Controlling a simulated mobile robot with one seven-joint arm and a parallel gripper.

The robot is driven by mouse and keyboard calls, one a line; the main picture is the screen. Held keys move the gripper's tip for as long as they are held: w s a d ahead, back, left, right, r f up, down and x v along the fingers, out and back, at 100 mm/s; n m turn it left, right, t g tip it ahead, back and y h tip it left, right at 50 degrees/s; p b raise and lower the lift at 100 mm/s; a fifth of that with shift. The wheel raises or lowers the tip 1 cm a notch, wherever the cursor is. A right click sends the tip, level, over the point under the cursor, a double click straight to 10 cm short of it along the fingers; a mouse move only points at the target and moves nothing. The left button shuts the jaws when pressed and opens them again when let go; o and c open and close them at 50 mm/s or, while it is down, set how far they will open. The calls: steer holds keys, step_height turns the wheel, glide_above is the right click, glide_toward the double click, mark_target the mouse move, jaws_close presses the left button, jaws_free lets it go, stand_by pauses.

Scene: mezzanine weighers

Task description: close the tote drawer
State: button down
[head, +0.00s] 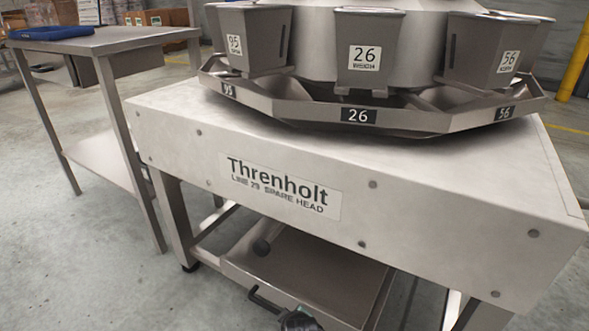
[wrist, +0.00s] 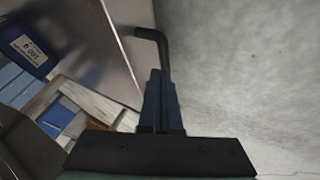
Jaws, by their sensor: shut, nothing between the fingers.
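The tote drawer (head: 310,268) is a grey metal tray low under the Threnholt weigher frame. It appears to stick out toward me, but its full extent is hidden. Its black bar handle (head: 262,301) is at the front, near the bottom edge of the head view. My gripper (head: 298,319) is at the handle's right end, partly cut off by the picture edge. In the wrist view its fingers (wrist: 162,85) are together and empty, right by the bent end of the black handle (wrist: 155,38). I cannot tell whether they touch.
The weigher base (head: 370,200) overhangs the drawer. A metal bench (head: 110,40) with a blue tray (head: 58,32) stands at the left. A blue labelled bin (wrist: 30,48) shows in the wrist view. Grey floor (wrist: 250,70) is clear.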

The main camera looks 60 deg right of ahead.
steer(key=p+v, duration=0.5)
steer(key=v, duration=0.2)
steer(key=shift+a+r, duration=0.15)
steer(key=shift+a, duration=0.1)
steer(key=shift+s, duration=0.1)
